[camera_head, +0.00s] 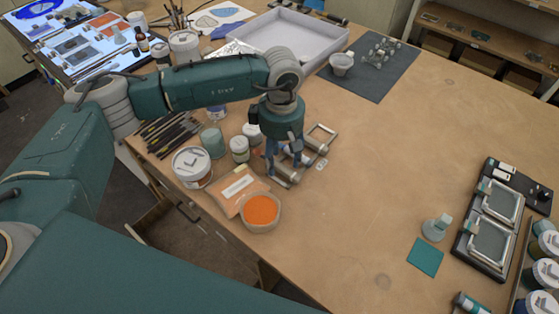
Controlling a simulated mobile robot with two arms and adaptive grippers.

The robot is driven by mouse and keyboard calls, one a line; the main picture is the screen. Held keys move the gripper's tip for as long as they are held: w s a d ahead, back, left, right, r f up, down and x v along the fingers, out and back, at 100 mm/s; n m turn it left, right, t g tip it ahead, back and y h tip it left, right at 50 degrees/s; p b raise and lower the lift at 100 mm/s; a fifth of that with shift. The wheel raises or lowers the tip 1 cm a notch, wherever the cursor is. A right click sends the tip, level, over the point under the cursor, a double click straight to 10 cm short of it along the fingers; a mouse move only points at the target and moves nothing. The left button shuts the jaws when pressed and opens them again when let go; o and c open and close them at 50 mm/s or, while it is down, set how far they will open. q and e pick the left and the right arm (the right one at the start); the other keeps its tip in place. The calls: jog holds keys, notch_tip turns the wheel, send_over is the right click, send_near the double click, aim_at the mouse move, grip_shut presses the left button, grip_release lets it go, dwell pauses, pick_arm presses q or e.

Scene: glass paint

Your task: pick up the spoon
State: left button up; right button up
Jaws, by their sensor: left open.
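My left gripper (284,166) points down over the table, left of its centre. Its fingers are apart, around or just above a small cluster of metal and wooden tools. I cannot make out a spoon for certain; one may be among these small items, partly hidden by the fingers. A metal frame-like tool (321,137) lies just right of the gripper. A bowl of orange powder (261,210) stands in front of the gripper, beside an orange packet with a white label (238,186). My right gripper is not in view.
Jars, including a white-lidded one (191,166), crowd the gripper's left side, with several brushes (168,133) behind. A large white tray (283,35) and a dark mat (372,75) with a cup (341,63) lie farther back. The wooden table's middle right is clear.

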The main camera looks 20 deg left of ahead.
aim_at(281, 164)
pick_arm(q)
jog(key=shift+f, duration=0.55)
grip_shut()
jog(key=shift+r, duration=0.1)
jog(key=shift+r+b, duration=0.35)
jog(key=shift+r, duration=0.25)
notch_tip(281, 164, up, 19)
jog(key=b, duration=0.5)
jog(key=shift+f+b, duration=0.15)
jog(key=shift+b, duration=0.2)
